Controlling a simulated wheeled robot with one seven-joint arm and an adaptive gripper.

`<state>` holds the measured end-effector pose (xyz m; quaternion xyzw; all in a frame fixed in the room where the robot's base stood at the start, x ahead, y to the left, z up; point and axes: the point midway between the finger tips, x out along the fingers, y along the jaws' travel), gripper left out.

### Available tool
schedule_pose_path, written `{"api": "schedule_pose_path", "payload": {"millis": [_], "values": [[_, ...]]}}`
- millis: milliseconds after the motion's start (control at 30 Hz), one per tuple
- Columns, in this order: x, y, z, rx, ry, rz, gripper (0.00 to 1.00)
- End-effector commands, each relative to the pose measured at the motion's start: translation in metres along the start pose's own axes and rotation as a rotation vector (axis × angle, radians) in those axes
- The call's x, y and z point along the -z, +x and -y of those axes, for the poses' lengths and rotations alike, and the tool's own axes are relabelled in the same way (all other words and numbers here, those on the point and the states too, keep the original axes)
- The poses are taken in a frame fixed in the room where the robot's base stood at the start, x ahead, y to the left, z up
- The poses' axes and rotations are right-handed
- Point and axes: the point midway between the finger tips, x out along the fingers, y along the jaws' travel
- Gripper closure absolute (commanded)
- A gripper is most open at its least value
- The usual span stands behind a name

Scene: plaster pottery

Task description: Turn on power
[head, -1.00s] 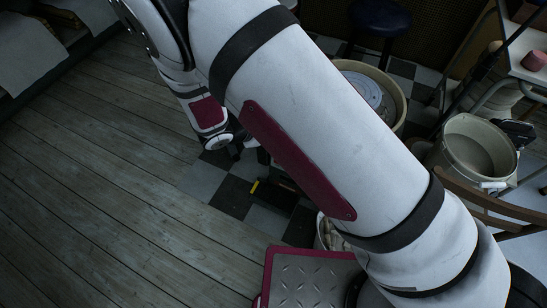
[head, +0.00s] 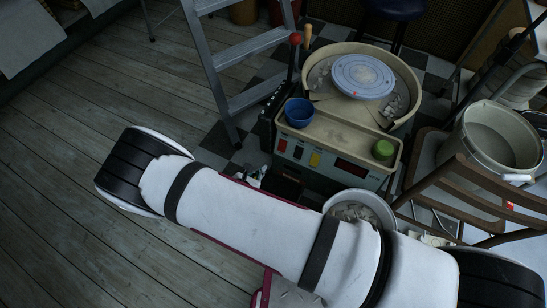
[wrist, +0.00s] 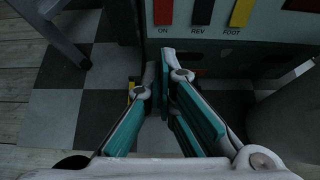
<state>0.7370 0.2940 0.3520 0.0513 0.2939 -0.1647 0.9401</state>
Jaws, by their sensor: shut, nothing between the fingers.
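A pottery wheel with a pale green control panel (head: 340,172) stands right of centre in the head view. Its panel (wrist: 270,50) also fills the top of the wrist view. A red switch (wrist: 163,12) is labelled ON, a black one (wrist: 202,12) REV and a yellow one (wrist: 241,12) FOOT. The red switch (head: 282,145) is leftmost in the head view. My gripper (wrist: 167,62) is shut and empty, with teal pads, in front of the panel and just below the ON label. Whether it touches the panel I cannot tell. In the head view my arm mostly hides it.
A blue cup (head: 299,112) and a green item (head: 383,149) sit on the wheel's top. A stepladder (head: 245,55) stands to its left. Plank floor (head: 60,200) is open at left.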

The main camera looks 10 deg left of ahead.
Motion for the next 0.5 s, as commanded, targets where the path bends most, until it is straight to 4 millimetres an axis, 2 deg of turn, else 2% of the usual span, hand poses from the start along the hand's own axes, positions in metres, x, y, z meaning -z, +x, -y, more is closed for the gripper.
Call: {"api": "schedule_pose_path", "payload": {"millis": [167, 500], "values": [[0.001, 0.017, 0.001, 0.002, 0.002, 0.001, 1.0], [0.002, 0.082, 0.001, 0.003, 0.002, 0.001, 1.0]]}}
